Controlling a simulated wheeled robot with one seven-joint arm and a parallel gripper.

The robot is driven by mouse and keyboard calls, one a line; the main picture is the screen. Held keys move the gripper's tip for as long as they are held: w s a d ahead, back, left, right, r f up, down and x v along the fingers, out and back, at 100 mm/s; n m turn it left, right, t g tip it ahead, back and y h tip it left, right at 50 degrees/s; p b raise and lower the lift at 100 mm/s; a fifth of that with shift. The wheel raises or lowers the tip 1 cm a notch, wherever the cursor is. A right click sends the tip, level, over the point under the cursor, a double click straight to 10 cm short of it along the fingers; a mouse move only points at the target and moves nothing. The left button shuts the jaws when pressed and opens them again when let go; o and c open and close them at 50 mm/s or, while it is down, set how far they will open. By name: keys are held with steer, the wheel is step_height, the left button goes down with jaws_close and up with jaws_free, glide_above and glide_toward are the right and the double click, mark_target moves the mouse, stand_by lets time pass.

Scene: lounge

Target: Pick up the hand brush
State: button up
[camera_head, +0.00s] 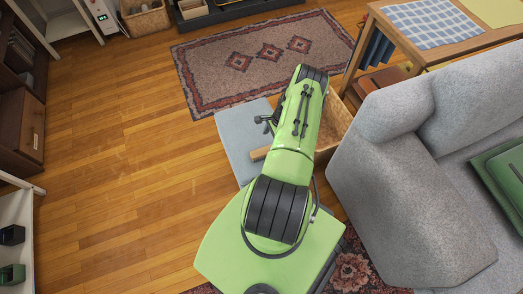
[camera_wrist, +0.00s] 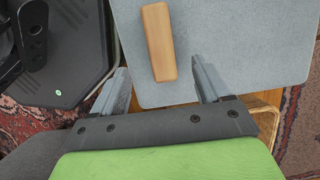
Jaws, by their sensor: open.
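The hand brush (camera_wrist: 159,42) shows in the wrist view as a light wooden bar lying on a grey flat top (camera_wrist: 228,40); no bristles can be seen. In the head view the brush (camera_head: 260,153) sticks out to the left from under my green arm, on the same grey top (camera_head: 235,125). My gripper (camera_wrist: 158,66) is open and empty. In the wrist view its two grey fingers stand apart, with the near end of the brush between them in the picture. The height of the fingers above the brush is hard to tell.
A wooden box or basket (camera_head: 335,122) stands just right of the grey top, partly behind my arm. A grey sofa (camera_head: 400,200) is close on the right. A wooden table (camera_head: 465,42) is at the back right. A patterned rug (camera_head: 215,75) lies beyond. The wood floor (camera_head: 130,150) at left is clear.

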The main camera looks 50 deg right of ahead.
mark_target(264, 151)
steer(key=b+x, duration=0.4)
steer(key=x, duration=0.8)
steer(key=shift+f, duration=0.3)
steer(key=shift+r, duration=0.1)
steer(key=shift+c, duration=0.4)
steer(key=c, duration=1)
step_height(264, 151, up, 10)
steer(key=p, duration=0.4)
